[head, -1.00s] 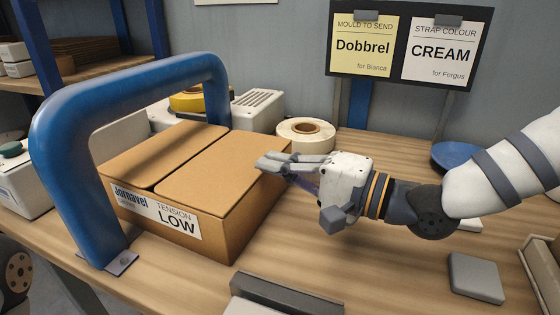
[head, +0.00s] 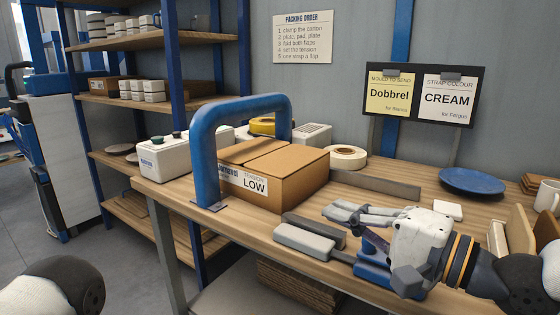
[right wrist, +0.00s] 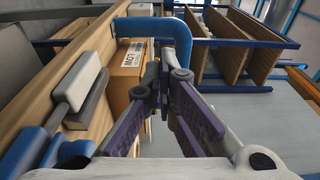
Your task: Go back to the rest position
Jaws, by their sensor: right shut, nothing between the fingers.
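My right gripper (head: 350,212) is shut and empty. In the head view it is at the right front of the bench, apart from the carton and to its right. Its purple-padded fingers also show in the right wrist view (right wrist: 162,88). The brown carton (head: 290,180) sits on the bench with both top flaps folded down and a "TENSION LOW" label on its front. It shows partly behind the fingers in the right wrist view (right wrist: 122,82). My left gripper is out of view; only a rounded part of my left arm shows at the lower left.
A blue arch (head: 204,150) stands over the carton's left side. A grey-handled blue tool (head: 303,241) lies at the bench's front edge, close to the right gripper. A blue plate (head: 472,181) lies at the right. Shelves (head: 130,100) stand at the left, with open floor before them.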

